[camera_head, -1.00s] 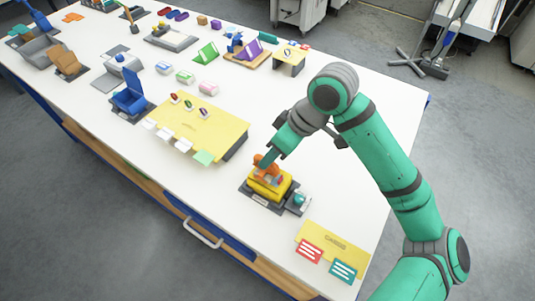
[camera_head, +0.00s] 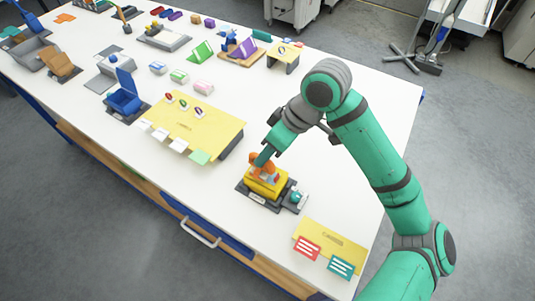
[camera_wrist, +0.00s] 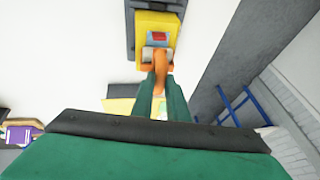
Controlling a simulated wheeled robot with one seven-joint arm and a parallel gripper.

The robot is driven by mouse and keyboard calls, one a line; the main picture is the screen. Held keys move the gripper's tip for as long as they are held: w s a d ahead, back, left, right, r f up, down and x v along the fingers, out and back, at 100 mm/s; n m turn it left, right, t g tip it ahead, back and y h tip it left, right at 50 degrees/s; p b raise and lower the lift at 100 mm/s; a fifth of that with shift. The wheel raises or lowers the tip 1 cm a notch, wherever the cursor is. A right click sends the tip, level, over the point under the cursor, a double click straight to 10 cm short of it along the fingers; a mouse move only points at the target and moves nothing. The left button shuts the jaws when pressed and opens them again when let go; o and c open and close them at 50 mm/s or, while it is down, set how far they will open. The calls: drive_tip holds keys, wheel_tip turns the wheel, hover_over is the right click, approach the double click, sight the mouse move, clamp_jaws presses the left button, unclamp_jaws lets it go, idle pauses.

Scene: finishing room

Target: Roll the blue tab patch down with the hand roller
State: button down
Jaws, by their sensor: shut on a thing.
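My gripper (camera_head: 264,158) is shut on the orange hand roller (camera_head: 261,170). In the wrist view my green fingers (camera_wrist: 160,92) close around its orange handle (camera_wrist: 161,66), and its pale roller end lies over the near part of a yellow block (camera_wrist: 170,24). The block (camera_head: 268,187) sits on a dark base (camera_head: 256,198). A red patch with a bluish part (camera_wrist: 159,38) lies on the block just beyond the roller. I cannot clearly tell the blue tab from the rest, nor whether the roller touches the block.
A small teal-topped item (camera_head: 297,197) stands right of the block on the base. A yellow board (camera_head: 335,246) with red and teal cards lies in front. A larger yellow board (camera_head: 200,128) lies left. White table is clear behind the arm.

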drive_tip(key=shift+w+a, duration=0.2)
drive_tip(key=shift+a, duration=0.1)
drive_tip(key=shift+w+a, duration=0.25)
drive_tip(key=shift+a, duration=0.15)
drive_tip(key=shift+w+a, duration=0.25)
drive_tip(key=shift+a, duration=0.05)
drive_tip(key=shift+r, duration=3.45)
